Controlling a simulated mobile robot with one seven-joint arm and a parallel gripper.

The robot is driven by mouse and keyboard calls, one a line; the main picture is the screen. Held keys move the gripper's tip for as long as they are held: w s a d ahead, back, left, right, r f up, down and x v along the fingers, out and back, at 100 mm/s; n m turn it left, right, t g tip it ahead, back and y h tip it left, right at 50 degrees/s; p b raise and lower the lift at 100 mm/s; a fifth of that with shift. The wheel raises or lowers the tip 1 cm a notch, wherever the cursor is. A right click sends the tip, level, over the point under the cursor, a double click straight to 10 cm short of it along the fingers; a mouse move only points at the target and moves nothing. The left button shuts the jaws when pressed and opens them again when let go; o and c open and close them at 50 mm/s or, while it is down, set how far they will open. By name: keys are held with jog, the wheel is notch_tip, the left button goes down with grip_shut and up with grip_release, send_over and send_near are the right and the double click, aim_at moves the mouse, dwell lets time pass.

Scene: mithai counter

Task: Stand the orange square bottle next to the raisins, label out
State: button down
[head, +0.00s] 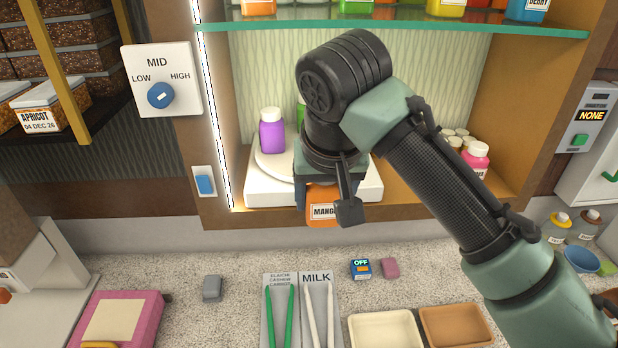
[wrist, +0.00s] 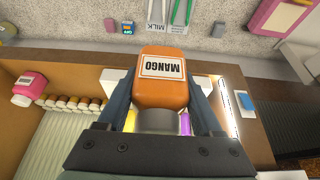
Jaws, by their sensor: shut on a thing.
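The orange square bottle (head: 322,193) with a white MANGO label is in my gripper (head: 330,200), at the front of the lit niche. In the head view its label faces out and reads upright, its right end covered by part of my arm. In the wrist view the bottle (wrist: 163,92) sits between both fingers of my gripper (wrist: 163,98), its label upside down in that picture. My gripper is shut on it. I cannot tell whether its base touches anything. I see no thing labelled raisins.
A purple bottle (head: 272,131) stands on a white turntable (head: 262,188) behind my gripper. A pink jar (head: 476,158) and several small jars stand at the niche's right. A glass shelf (head: 400,27) crosses above. The counter (head: 215,255) below holds tongs (head: 290,310) and trays.

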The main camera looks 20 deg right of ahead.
jog(key=s+a+f+b, duration=0.1)
jog(key=s+f+b, duration=0.25)
jog(key=f, duration=0.95)
jog(key=s+f+b, duration=0.2)
jog(key=f+b, duration=0.3)
jog(key=f, duration=0.7)
jog(key=s+a+f+n+b, duration=0.1)
jog(key=s+a+f+b, duration=0.1)
jog(key=f, duration=0.5)
jog(key=s+a+f+n+b, duration=0.1)
jog(key=s+a+f+b, duration=0.2)
jog(key=a+f, duration=0.4)
jog(key=s+a+f+y+b, duration=0.1)
jog(key=s+a+f, duration=0.3)
jog(key=f, duration=0.4)
jog(key=shift+a+f+n+b, duration=0.25)
jog(key=shift+a+n+b, duration=0.15)
jog(key=shift+a+b, duration=0.3)
jog(key=shift+d, duration=0.2)
